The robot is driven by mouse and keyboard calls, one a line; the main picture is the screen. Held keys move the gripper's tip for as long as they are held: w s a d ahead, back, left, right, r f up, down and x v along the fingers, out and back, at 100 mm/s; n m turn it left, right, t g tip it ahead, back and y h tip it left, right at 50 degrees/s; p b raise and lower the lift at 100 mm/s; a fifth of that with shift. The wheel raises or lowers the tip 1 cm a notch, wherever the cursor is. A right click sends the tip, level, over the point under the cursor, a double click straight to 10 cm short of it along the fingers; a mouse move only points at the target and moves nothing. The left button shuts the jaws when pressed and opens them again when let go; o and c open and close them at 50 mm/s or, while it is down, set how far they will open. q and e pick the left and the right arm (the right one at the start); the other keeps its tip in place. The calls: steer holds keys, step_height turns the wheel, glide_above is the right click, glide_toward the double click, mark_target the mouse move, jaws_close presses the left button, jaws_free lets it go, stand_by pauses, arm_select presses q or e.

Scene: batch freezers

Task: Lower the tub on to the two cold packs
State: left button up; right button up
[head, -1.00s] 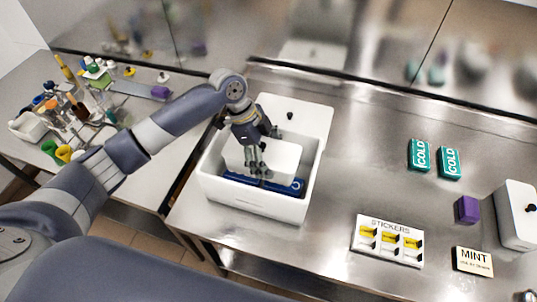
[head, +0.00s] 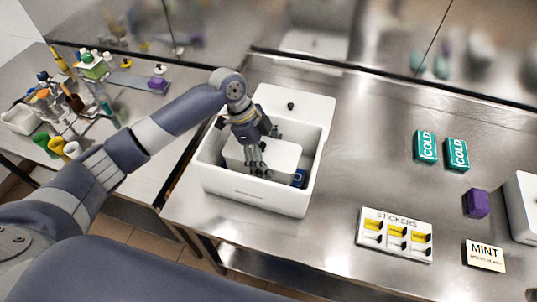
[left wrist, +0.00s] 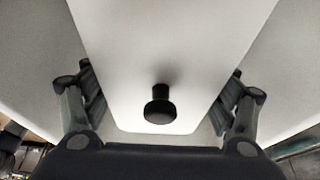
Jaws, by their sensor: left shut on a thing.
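The white tub (head: 284,158) is inside the open white box (head: 250,192), in my left gripper (head: 258,167). The left wrist view shows the gripper (left wrist: 160,88) with a finger on either side of the tub's pale top (left wrist: 160,45). A black knob (left wrist: 160,106) also shows there. The other blue pack is hidden behind the tub and box wall. I cannot tell whether the tub touches the packs. My right gripper is out of view.
A white panel with a black knob (head: 305,105) lies behind the box. Two teal COLD packs (head: 426,146), a purple block (head: 476,203), a STICKERS rack (head: 392,250) and a MINT card (head: 484,257) are on the steel counter.

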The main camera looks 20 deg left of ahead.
mark_target(270, 153)
arm_select(q)
steer(key=shift+f, duration=0.4)
steer(key=o, duration=1.6)
steer(key=shift+o, duration=0.2)
steer(key=shift+f, duration=0.15)
step_height(270, 153, up, 4)
steer(key=p, duration=0.3)
steer(key=shift+p, duration=0.3)
step_height(270, 153, up, 8)
steer(key=p, duration=0.7)
steer(key=shift+f, duration=0.25)
steer(key=shift+r+p, duration=0.6)
steer(key=shift+r, duration=1.7)
